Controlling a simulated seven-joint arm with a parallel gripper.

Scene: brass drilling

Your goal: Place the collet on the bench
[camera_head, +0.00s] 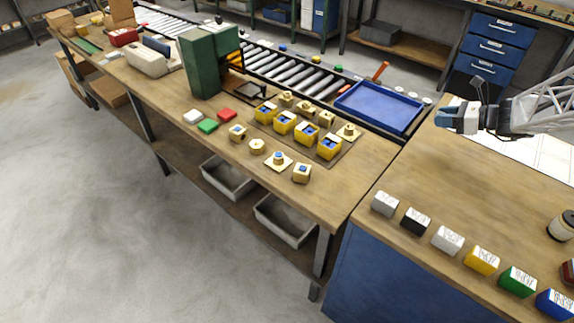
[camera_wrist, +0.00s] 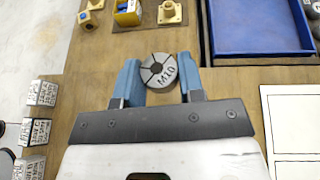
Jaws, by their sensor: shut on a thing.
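The collet is too small to make out clearly there. The gripper appears raised above the wood; the exact height cannot be told.
A blue tray (camera_head: 378,108) lies beyond the left-hand bench (camera_head: 365,180), which carries several brass parts and yellow boxes. Several labelled colored blocks (camera_head: 447,240) line the right bench's front edge. White sheets (camera_wrist: 291,115) lie right of my gripper. The bench's middle is clear.

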